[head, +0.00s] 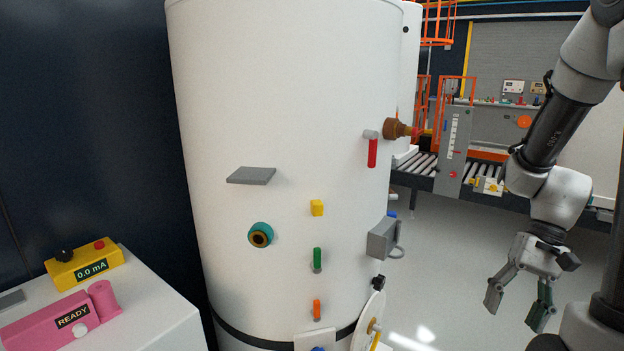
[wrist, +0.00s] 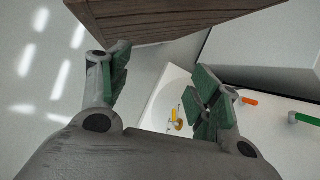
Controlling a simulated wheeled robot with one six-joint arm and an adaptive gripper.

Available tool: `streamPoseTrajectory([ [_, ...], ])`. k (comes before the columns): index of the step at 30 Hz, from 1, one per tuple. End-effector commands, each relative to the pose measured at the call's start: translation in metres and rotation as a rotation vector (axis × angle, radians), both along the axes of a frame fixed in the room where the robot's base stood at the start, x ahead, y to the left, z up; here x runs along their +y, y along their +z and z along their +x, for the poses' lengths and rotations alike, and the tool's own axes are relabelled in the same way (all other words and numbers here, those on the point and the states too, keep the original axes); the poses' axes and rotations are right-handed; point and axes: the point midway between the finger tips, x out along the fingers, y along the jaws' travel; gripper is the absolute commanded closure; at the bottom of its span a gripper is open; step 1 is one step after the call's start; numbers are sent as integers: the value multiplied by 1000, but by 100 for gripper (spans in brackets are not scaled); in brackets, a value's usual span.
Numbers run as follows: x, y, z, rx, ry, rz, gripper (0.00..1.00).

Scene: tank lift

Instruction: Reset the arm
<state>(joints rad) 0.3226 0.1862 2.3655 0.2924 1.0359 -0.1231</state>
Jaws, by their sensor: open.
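My arm hangs at the right of the head view. My gripper (head: 518,300) points down with its two fingers spread, over the grey floor and to the right of the white tank (head: 290,120). Nothing is between the fingers. In the wrist view my gripper (wrist: 160,90) shows its green finger pads wide apart. A brown wooden-looking block (wrist: 170,18) lies beyond the fingertips at the top of that view. A white dished part with a yellow piece (wrist: 174,117) shows between the fingers.
The tank side carries a grey shelf (head: 251,175), a red lever (head: 372,150), a grey box with a handle (head: 383,239) and several coloured knobs. A white cabinet (head: 150,320) with yellow and pink devices stands at left. A roller conveyor (head: 420,166) lies behind. Floor between tank and arm is clear.

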Motion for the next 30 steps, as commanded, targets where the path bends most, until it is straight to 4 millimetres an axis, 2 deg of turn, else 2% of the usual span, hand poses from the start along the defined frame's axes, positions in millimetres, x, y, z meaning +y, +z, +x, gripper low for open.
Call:
streamPoseTrajectory([
  [1,-3,17,-2,-51,24,-60,37],
  [9,-13,95,-17,-356,194,-308,37],
  [12,-8,120,-25,-476,255,-358,37],
  [18,8,159,-34,-681,305,-387,37],
  [23,15,172,-35,-754,328,-387,37],
  [30,17,172,-34,-754,337,-383,37],
])
